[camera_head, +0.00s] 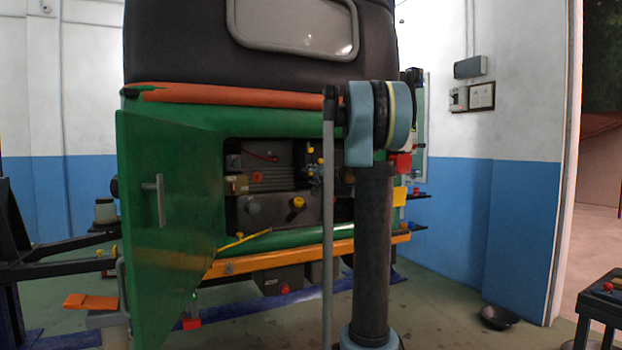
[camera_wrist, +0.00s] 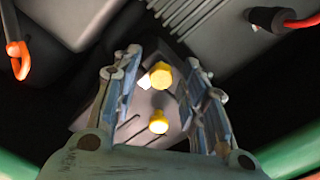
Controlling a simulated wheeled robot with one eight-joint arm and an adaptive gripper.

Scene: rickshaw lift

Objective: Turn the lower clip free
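In the wrist view, two yellow pieces, possibly clips, show on a dark grey ribbed housing (camera_wrist: 135,128): an upper yellow piece (camera_wrist: 160,75) and a lower yellow piece (camera_wrist: 158,122). I cannot tell for certain which is the task's lower clip. My gripper (camera_wrist: 163,85) is open, with one finger on each side of the yellow pieces and a visible gap to both. Nothing shows held. In the head view, my arm covers part of the open engine bay, and my gripper cannot be made out clearly there. A yellow knob (camera_head: 297,203) shows inside the bay.
The green hatch door (camera_head: 165,200) stands open left of the bay. An orange bumper bar (camera_head: 270,260) runs below. In the wrist view, an orange hook-like part (camera_wrist: 18,60) hangs at left and a red-ended cable (camera_wrist: 300,22) is at upper right.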

